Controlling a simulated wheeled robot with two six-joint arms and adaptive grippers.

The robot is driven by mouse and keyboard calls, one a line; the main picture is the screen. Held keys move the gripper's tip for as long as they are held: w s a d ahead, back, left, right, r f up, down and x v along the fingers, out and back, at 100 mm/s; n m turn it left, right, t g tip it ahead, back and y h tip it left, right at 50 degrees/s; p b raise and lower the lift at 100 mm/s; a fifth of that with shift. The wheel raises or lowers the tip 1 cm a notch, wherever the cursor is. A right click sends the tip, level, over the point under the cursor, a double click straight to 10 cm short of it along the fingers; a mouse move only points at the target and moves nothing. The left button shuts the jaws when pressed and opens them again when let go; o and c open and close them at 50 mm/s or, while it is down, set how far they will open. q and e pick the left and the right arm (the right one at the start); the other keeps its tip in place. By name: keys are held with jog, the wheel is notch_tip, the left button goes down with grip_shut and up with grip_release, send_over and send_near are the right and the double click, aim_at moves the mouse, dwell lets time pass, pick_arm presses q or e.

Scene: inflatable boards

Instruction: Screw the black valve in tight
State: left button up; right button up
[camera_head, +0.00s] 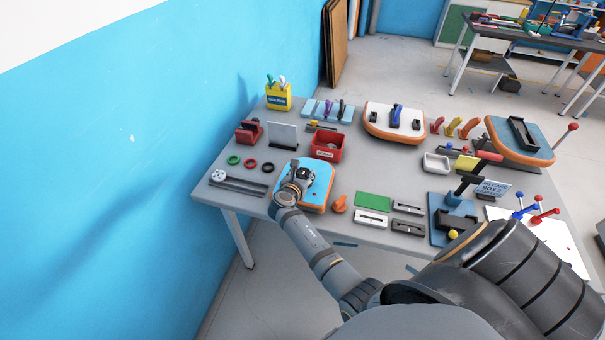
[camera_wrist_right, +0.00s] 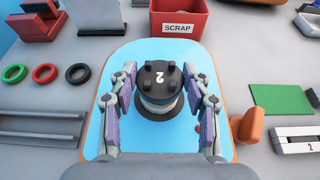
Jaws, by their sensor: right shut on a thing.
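The black valve (camera_wrist_right: 163,80), a round cap with a white 2 and several black knobs on top, stands in a dark round flange on the blue board with an orange edge (camera_wrist_right: 218,70). The fingers of my right gripper (camera_wrist_right: 163,98) sit on its left and right sides and are shut on it. The board (camera_head: 322,188) lies near the front left of the table in the head view, with my right gripper (camera_head: 302,178) over it. The valve's lower part and thread are hidden, so I cannot tell how deep it sits. My left gripper is not in view.
A red SCRAP box (camera_head: 327,146) stands just behind the board. Green, red and black rings (camera_head: 251,163) lie to its left, and an orange piece (camera_head: 339,204) and a green plate (camera_head: 374,201) to its right. A blue wall borders the table's left side.

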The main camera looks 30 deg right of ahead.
jog(key=shift+f+b, duration=0.4)
jog(key=shift+f, duration=0.3)
jog(key=o, duration=1.2)
jog(key=v, duration=0.7)
jog(key=shift+s+a+r, duration=0.1)
jog(key=shift+s+a, duration=0.1)
jog(key=shift+w, duration=0.1)
jog(key=shift+d, duration=0.1)
